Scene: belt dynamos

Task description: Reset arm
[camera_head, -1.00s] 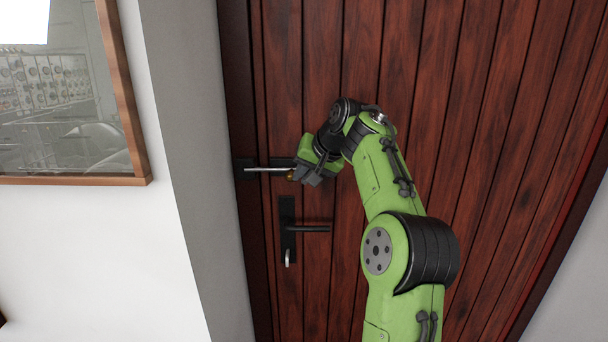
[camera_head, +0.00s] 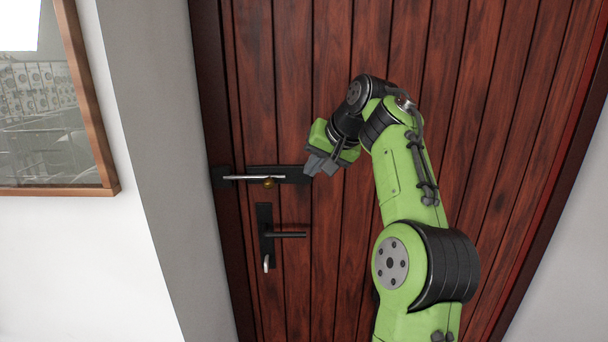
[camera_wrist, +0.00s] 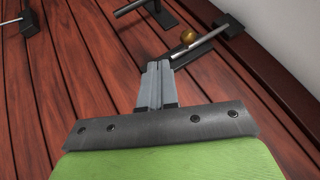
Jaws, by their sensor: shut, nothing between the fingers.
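My gripper (camera_head: 318,165) is at the end of my green arm, in front of the wooden door (camera_head: 290,60). It is at the right end of the sliding bolt (camera_head: 240,177), which has a black plate, a silver rod and a small brass knob (camera_head: 268,183). In the wrist view the two grey fingers (camera_wrist: 157,72) are together with nothing between them, and the bolt with its brass knob (camera_wrist: 188,36) lies just beyond them. Whether the fingertips touch the bolt plate I cannot tell. The rod spans from the door plate to the frame piece at left.
A black door handle (camera_head: 285,235) with a key (camera_head: 266,263) below it sits under the bolt. A grey door surround and white wall are at left, with a framed picture (camera_head: 106,170). The door surface right of my arm is bare.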

